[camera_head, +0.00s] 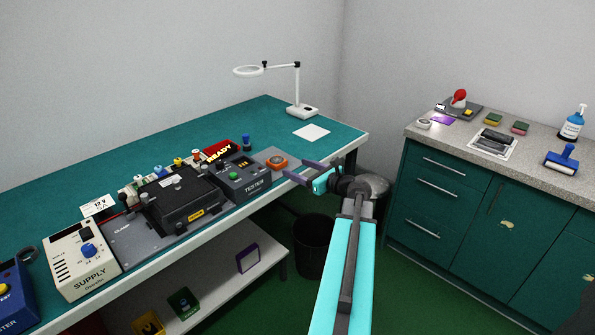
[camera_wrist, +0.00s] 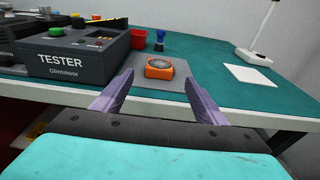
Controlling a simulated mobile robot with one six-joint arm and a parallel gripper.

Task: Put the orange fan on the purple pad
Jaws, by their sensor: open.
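The orange fan (camera_head: 276,162) is a small square orange block with a dark round centre. It lies on a grey mat at the right part of the green bench, right of the tester. In the wrist view the fan (camera_wrist: 159,68) sits ahead of the fingers, centred between them. My gripper (camera_head: 293,167) is open and empty, with its purple fingers at the bench's front edge, pointing at the fan. The gripper also shows in the wrist view (camera_wrist: 159,77).
The tester (camera_head: 241,175) stands left of the fan, with a red bin (camera_head: 219,149) and blue knob piece (camera_head: 246,142) behind. A white sheet (camera_head: 311,132) and a magnifier lamp (camera_head: 301,109) stand beyond.

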